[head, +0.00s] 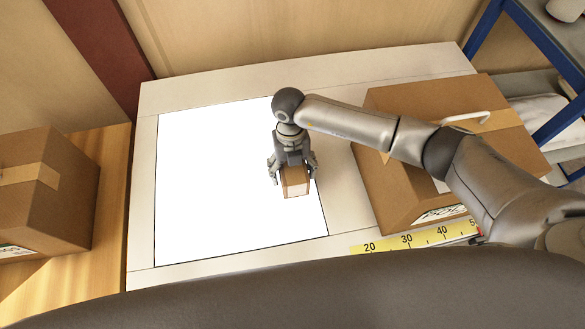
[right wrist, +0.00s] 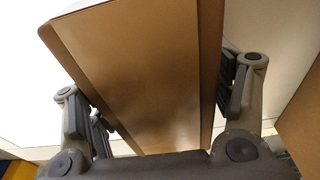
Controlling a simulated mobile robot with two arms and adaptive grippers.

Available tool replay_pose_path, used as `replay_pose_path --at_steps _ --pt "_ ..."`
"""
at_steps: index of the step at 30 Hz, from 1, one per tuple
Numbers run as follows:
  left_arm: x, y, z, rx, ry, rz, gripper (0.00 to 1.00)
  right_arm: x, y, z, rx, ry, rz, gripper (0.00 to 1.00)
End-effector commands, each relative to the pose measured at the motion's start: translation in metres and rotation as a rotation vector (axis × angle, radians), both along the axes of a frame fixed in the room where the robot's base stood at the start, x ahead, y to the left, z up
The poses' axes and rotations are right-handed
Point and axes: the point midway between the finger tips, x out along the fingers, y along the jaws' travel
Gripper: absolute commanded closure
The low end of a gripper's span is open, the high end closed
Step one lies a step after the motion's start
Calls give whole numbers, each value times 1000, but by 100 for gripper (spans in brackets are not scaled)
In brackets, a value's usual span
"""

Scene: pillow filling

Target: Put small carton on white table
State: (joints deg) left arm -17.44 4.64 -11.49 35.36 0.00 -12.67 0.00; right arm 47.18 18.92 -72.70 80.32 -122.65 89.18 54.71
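The small carton (head: 295,182) is brown with a pale top band. In the head view it is at the right part of the white table panel (head: 205,190), below my right gripper (head: 292,168). My right gripper is shut on the small carton, with a finger on each side. The carton also fills the middle of the right wrist view (right wrist: 140,75), between the gripper pads (right wrist: 160,95). I cannot tell whether its underside touches the white surface. My left gripper is not in view.
A large brown carton (head: 400,190) stands right of the white area, under my right arm. Another brown carton (head: 45,195) stands on the wooden surface at left. A yellow ruler strip (head: 385,246) lies along the front edge. A blue shelf frame (head: 485,25) is at right. The white panel's left part is clear.

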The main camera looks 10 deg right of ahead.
Motion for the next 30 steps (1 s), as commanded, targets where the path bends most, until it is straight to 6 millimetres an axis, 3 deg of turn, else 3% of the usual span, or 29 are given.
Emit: replay_pose_path --at_steps 15,30 --pt "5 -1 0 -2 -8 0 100 2 0 9 2 -3 0 16" --pt "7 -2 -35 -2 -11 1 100 16 0 105 0 -3 0 16"
